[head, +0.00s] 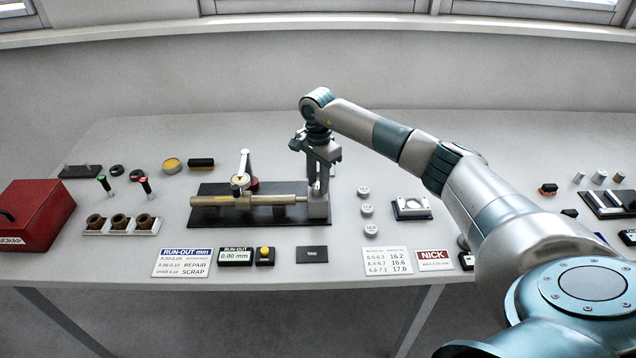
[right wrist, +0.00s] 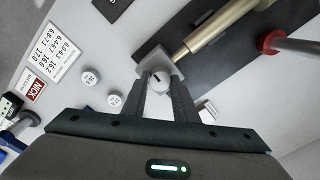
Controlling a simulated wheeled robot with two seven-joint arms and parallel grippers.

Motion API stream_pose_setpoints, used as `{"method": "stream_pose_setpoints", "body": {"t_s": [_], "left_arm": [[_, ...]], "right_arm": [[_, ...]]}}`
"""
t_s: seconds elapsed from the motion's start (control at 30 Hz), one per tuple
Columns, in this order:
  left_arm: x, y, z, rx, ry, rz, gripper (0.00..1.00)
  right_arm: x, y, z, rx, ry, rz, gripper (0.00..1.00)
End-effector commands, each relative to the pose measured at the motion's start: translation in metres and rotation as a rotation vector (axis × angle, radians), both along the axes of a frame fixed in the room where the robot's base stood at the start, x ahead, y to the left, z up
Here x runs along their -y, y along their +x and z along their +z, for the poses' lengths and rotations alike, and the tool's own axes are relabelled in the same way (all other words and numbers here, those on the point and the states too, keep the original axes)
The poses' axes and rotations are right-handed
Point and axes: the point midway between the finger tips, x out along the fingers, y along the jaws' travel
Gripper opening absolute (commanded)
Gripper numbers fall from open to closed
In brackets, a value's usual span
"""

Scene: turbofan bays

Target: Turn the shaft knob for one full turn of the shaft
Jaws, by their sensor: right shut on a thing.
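The brass shaft (head: 270,199) lies level on a dark base plate (head: 215,217), its right end at a grey upright block (head: 319,207). The white shaft knob (right wrist: 157,79) with a dark mark shows at that block in the right wrist view. My right gripper (head: 318,172) points down over the block, shut on the knob with one finger on each side. A dial gauge (head: 241,182) on a stand is at the shaft's left part. The RUN-OUT display (head: 235,256) reads 0.00 mm. My left gripper is out of view.
A yellow button box (head: 265,256) and a dark pad (head: 312,254) lie in front. Several small round weights (head: 366,209) and a framed block (head: 412,208) stand to the right. A red SCRAP box (head: 35,215) and a rack of brown rings (head: 120,224) are left.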

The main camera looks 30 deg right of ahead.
Motion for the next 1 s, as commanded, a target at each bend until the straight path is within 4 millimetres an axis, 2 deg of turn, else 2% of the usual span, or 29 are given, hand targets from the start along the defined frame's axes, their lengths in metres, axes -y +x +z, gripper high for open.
{"method": "stream_pose_setpoints", "body": {"t_s": [0.37,1.0], "left_arm": [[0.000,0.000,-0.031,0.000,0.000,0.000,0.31],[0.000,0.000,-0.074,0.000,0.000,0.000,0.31]], "right_arm": [[0.000,0.000,-0.003,0.002,-0.001,-0.257,0.04],[0.000,0.000,-0.002,0.002,0.001,-0.863,0.04]]}}
